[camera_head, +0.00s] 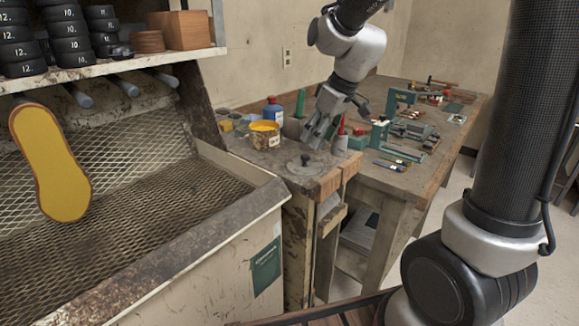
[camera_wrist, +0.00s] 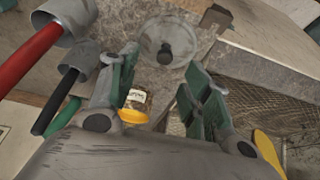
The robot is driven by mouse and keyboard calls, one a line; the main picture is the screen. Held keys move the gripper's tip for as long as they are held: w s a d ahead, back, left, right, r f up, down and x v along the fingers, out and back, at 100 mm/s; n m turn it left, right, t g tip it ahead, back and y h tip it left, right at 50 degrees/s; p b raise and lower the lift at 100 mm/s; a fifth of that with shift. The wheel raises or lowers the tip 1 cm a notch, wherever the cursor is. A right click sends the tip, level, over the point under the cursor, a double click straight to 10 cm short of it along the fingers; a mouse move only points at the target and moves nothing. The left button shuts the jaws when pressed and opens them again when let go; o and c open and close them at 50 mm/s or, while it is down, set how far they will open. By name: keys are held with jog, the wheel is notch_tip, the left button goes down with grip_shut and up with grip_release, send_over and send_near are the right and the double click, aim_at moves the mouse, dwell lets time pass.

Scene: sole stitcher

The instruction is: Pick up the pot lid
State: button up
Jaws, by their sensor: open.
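The pot lid (camera_head: 304,168) is a flat grey disc with a dark knob, lying near the front corner of the wooden bench. In the wrist view the lid (camera_wrist: 165,36) lies beyond the fingertips, with its round knob near the disc's middle. My gripper (camera_head: 318,130) is above the bench, a little above and behind the lid in the head view. In the wrist view my gripper (camera_wrist: 160,75) has its green-padded fingers spread apart with nothing between them. The lid is apart from the fingers.
An open pot of yellow stuff (camera_head: 264,137) stands left of my gripper; it also shows in the wrist view (camera_wrist: 137,101). A mesh-floored bin (camera_head: 235,200) borders the bench. Tools crowd the bench's right side.

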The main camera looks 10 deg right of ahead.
aim_at(307, 155)
jog(key=x, duration=0.7)
jog(key=shift+s+a+f, duration=0.2)
jog(key=shift+a+f, duration=0.1)
jog(key=shift+a, duration=0.05)
jog(key=shift+c, duration=0.5)
grip_shut()
